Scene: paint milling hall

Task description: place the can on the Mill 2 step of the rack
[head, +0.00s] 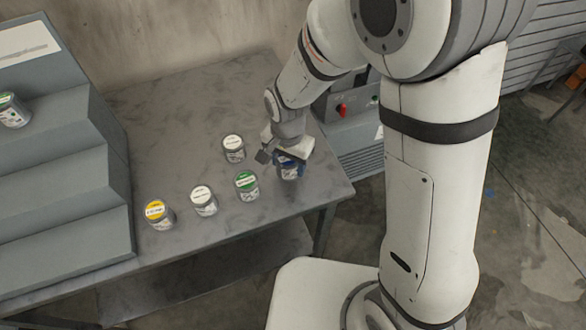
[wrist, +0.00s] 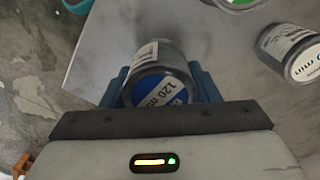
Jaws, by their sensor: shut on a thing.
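My gripper (head: 280,158) is at the right end of the grey table, shut on a can with a blue lid (head: 290,166). In the wrist view the blue-lidded can (wrist: 158,90) sits between the two blue fingers of my gripper (wrist: 160,85), and part of its lid reads "120 min". I cannot tell whether it touches the table. The grey stepped rack (head: 60,180) stands at the left end of the table. A can with a green lid (head: 13,110) stands on one of its upper steps. No step label is legible.
On the table (head: 190,95) stand a yellow-lidded can (head: 159,214), two white-lidded cans (head: 204,200) (head: 233,148) and a green-lidded can (head: 247,185), between the rack and my gripper. The lower visible rack steps look empty. A grey machine with a red knob (head: 341,109) stands right of the table.

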